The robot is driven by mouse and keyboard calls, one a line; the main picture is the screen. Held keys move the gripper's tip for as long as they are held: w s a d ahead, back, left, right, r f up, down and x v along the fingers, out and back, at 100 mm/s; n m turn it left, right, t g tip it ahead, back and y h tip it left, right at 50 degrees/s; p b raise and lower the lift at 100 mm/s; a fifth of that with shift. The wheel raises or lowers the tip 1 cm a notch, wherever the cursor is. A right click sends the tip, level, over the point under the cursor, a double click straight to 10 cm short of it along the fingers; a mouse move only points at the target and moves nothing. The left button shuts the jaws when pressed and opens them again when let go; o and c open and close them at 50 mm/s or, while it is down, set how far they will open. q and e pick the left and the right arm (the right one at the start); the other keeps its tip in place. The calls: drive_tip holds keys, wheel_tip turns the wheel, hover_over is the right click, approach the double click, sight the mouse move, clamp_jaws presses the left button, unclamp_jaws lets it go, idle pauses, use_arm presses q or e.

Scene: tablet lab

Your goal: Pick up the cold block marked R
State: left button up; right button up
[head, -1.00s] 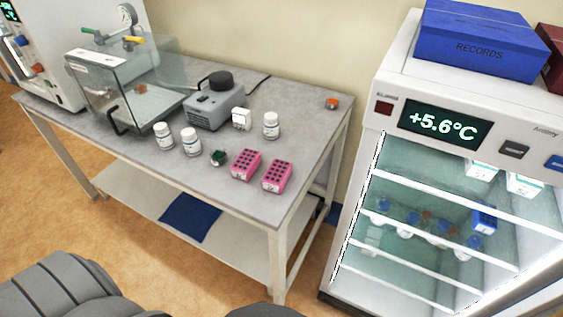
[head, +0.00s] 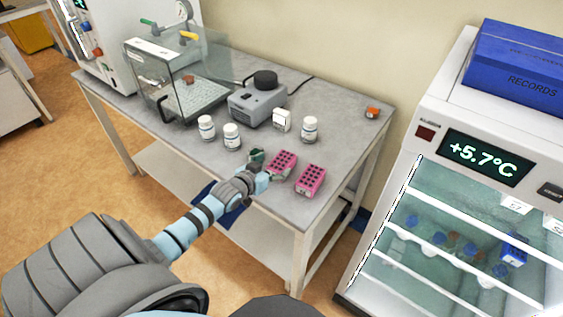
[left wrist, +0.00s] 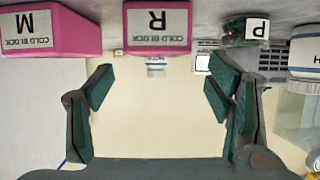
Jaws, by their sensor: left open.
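The pink cold block marked R (head: 281,165) stands on the grey lab table, the left one of two pink blocks. In the left wrist view, which is upside down, its R label shows on the block (left wrist: 157,27) at top centre. A matching pink block marked M (head: 311,180) stands to its right in the head view; its label shows in the wrist view (left wrist: 47,28). My left gripper (head: 264,169) is at the table's front edge, just in front of block R. Its green fingers (left wrist: 160,88) are open with nothing between them. My right gripper is not in view.
A small dark green item labelled P (left wrist: 246,30) stands beside block R. White bottles (head: 232,136), a grey device (head: 258,105) and a clear-walled box (head: 170,85) stand behind and left. A glass-front fridge (head: 450,225) stands right of the table.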

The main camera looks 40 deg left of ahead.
sight(281, 161)
use_arm(q)
drive_tip(key=b+x, duration=0.2)
drive_tip(key=x, duration=0.1)
drive_tip(key=b+x, duration=0.2)
drive_tip(key=x, duration=0.1)
drive_tip(key=shift+w+d+f, duration=0.1)
drive_tip(key=shift+w+f, duration=0.05)
drive_tip(key=shift+f, duration=0.35)
drive_tip(key=shift+w, duration=0.25)
drive_tip(key=shift+r, duration=0.1)
drive_tip(key=shift+c, duration=0.4)
drive_tip(key=shift+r, duration=0.1)
drive_tip(key=c, duration=1.3)
drive_tip(key=shift+c, duration=0.2)
